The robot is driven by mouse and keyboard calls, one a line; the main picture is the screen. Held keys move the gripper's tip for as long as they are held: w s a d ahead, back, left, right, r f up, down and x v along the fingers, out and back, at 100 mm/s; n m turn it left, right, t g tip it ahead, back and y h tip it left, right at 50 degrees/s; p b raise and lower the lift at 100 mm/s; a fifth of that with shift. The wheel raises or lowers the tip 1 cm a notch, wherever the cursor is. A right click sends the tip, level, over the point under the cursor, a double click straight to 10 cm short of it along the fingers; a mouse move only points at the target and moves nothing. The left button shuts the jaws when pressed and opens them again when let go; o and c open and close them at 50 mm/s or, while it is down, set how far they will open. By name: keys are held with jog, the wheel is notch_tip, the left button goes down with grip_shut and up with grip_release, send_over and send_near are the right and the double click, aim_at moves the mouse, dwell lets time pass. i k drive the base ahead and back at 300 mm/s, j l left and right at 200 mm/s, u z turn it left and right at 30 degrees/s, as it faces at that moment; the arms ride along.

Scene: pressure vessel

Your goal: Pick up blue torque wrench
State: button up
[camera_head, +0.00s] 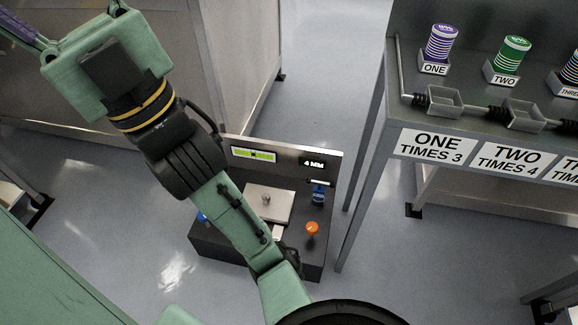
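A small blue upright piece (319,194) stands at the right back of a dark box (313,263), under the "4 MM" label. A short dark bar lies across its top, and it may be the blue torque wrench, but it is too small to be sure. A second blue piece (202,217) shows at the box's left edge, mostly hidden by my arm. My green and black arm crosses in front of the box. I cannot make out my gripper's fingers. A dark shape behind the arm at the box's front is unclear.
The box carries a pale plate (264,202), an orange knob (312,228) and a back panel with a green display (254,154). A grey table (395,125) at the right holds purple (441,44) and green (511,55) cylinders.

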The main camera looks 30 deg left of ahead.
aim_at(318, 197)
jog(key=i+j+u, duration=0.15)
jog(key=i+j, duration=0.75)
